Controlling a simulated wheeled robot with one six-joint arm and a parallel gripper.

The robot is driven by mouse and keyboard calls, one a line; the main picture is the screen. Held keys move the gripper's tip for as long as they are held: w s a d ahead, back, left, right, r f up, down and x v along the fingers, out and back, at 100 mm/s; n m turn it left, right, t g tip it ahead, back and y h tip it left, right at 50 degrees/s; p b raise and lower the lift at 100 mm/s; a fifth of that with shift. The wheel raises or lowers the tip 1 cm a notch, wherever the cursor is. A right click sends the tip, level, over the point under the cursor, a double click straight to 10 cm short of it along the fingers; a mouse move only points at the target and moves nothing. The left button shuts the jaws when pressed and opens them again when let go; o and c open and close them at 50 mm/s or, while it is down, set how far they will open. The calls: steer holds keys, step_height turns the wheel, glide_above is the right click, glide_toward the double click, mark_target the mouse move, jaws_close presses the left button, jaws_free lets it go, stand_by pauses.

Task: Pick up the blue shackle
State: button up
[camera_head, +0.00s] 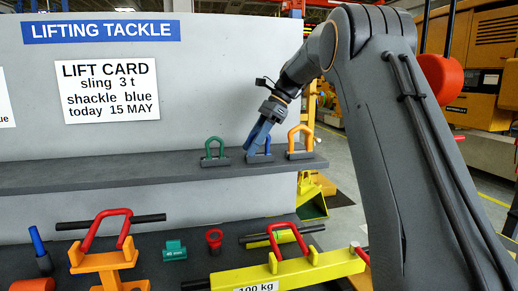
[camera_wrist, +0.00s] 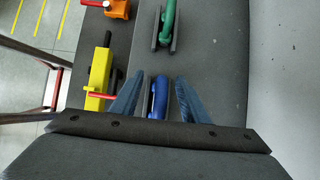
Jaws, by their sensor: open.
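The blue shackle (camera_head: 267,147) stands on the grey shelf (camera_head: 120,175) between the green shackle (camera_head: 208,143) and the orange shackle (camera_head: 308,136). In the head view my gripper (camera_head: 254,142) reaches down over it and hides part of it. In the wrist view the blue shackle (camera_wrist: 160,98) lies between the two blue fingers of my gripper (camera_wrist: 159,83), with a gap visible on each side. My gripper is open and holds nothing. The lower end of the shackle in that view is hidden by the gripper body.
The green shackle (camera_wrist: 167,22) is close by in the wrist view. A back panel with a lift card (camera_head: 110,95) reading "shackle blue" rises behind the shelf. A lower bench holds a yellow beam (camera_head: 290,270), an orange stand (camera_head: 104,262) and red and green tackle.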

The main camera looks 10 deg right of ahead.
steer(key=shift+c, duration=0.3)
steer(key=shift+r, duration=0.1)
jaws_close()
